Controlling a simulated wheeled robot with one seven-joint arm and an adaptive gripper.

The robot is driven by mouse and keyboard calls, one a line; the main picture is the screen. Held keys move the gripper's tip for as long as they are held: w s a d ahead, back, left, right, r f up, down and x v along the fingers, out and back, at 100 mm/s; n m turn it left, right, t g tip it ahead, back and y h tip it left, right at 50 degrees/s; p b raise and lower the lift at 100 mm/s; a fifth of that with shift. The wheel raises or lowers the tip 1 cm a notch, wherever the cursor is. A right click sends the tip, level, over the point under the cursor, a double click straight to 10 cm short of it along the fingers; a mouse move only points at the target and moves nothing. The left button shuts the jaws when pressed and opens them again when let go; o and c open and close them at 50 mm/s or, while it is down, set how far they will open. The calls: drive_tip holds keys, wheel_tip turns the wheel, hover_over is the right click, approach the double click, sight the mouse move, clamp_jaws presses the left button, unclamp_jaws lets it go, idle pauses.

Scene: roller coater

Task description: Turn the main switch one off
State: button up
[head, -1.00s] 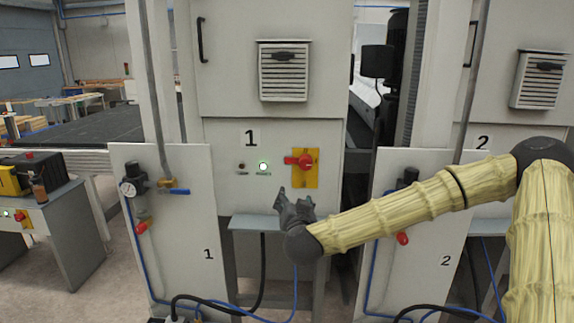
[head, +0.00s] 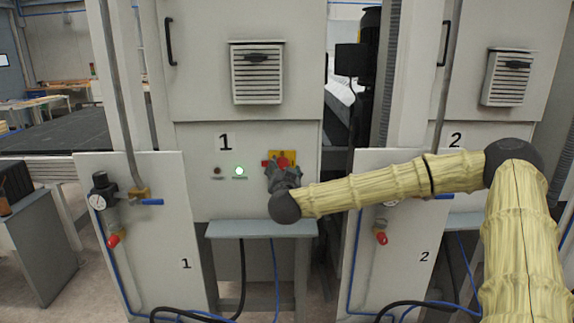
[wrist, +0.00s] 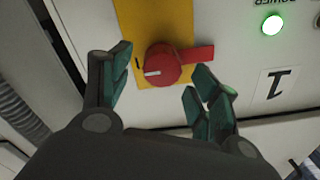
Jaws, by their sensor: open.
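The main switch one is a red rotary knob (wrist: 163,66) on a yellow plate (wrist: 160,22), on the cabinet panel marked 1. In the wrist view its white mark points left and a red tab sticks out to the right. In the head view the red knob (head: 282,161) is partly hidden behind my gripper (head: 282,176). In the wrist view my gripper (wrist: 155,83) is open, with one finger on each side of the knob. I cannot tell whether a finger touches it. The green power lamp (head: 239,171) beside the switch is lit.
A dark button (head: 217,171) sits left of the lamp. A small grey shelf (head: 260,230) juts out below the panel. White panels stand on both sides, the left (head: 150,235) carrying a gauge (head: 98,202) and valves. Cables lie on the floor.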

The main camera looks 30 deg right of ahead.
drive_tip(key=shift+x, duration=0.85)
drive_tip(key=shift+w+d, duration=0.15)
drive_tip(key=shift+w, duration=0.1)
